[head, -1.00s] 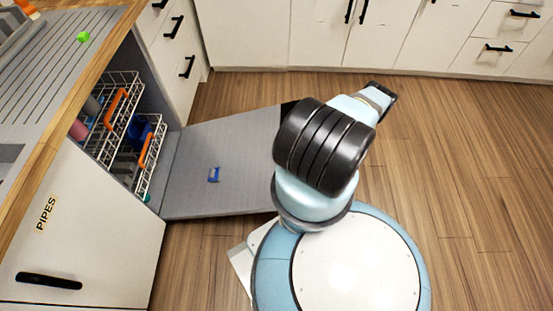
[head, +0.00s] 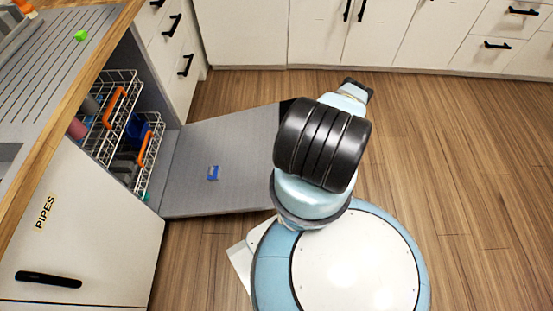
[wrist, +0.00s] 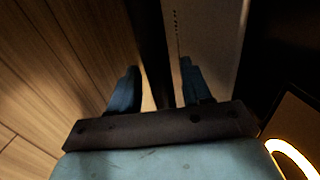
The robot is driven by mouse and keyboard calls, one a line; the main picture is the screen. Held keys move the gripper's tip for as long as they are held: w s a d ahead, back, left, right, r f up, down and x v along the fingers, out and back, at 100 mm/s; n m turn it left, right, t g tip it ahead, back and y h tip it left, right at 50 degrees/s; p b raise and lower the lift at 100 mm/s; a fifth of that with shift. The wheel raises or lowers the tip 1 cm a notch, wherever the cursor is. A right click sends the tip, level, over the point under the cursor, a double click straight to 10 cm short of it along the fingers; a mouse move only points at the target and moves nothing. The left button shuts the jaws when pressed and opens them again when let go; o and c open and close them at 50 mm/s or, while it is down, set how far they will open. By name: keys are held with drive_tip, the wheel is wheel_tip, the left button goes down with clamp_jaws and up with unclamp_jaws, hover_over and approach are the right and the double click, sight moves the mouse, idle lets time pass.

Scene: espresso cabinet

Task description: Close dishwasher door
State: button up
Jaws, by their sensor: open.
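The dishwasher door (head: 215,150) is open, folded down as a grey panel reaching from the dishwasher at left toward my base in the head view. A small blue part (head: 213,173) sits on its inner face. The door's outer end is partly hidden behind my arm. In the wrist view my gripper (wrist: 158,72) is open, with its two dark blue fingers apart. A dark upright strip, perhaps a door edge, shows between the fingers; I cannot tell whether they touch it.
Two white wire racks with orange handles, the upper rack (head: 113,110) and the lower rack (head: 147,155), hold dishes inside the dishwasher. A wooden-edged counter (head: 70,85) is above. White cabinets line the back. The wooden floor (head: 460,170) at right is clear.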

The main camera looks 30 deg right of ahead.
clamp_jaws()
idle(0.4)
